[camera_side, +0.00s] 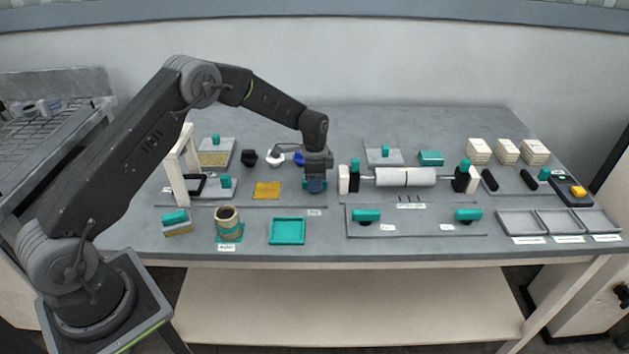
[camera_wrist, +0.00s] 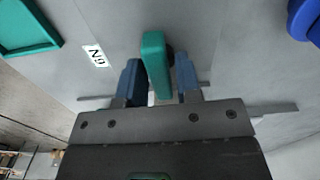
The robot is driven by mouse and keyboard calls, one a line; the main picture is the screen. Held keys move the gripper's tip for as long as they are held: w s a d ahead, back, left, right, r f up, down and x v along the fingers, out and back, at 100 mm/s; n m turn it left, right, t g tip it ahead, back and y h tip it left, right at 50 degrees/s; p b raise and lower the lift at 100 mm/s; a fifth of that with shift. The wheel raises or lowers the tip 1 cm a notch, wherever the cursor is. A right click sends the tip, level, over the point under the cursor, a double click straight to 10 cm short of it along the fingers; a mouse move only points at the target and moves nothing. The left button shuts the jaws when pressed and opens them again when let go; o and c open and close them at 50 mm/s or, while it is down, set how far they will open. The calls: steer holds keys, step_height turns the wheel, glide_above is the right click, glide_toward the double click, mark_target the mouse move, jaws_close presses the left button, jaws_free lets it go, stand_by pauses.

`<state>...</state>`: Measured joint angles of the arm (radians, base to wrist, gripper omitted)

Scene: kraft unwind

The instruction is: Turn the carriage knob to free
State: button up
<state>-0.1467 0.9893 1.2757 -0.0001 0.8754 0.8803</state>
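A teal bar-shaped knob (camera_wrist: 155,62) stands between the two fingers of my gripper (camera_wrist: 160,78) in the wrist view. The fingers are on either side of it, with narrow gaps seeming to show beside it; contact is hard to judge. A dark part shows behind the knob's right edge. In the side view my gripper (camera_side: 316,187) points down at the middle of the bench, and the knob there is mostly hidden by it. A small white label (camera_wrist: 96,55) lies to the knob's left in the wrist view; its text is only partly readable.
A white roll on a shaft (camera_side: 405,177) with black and white end supports stands just right of my gripper. A teal tray (camera_side: 273,231) lies in front. Blue, white and black small parts (camera_side: 298,158) sit close behind. Grey trays (camera_side: 522,229) are at the right.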

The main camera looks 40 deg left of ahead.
steer(key=shift+o, duration=1.1)
step_height(320, 180, up, 14)
steer(key=shift+f, duration=0.1)
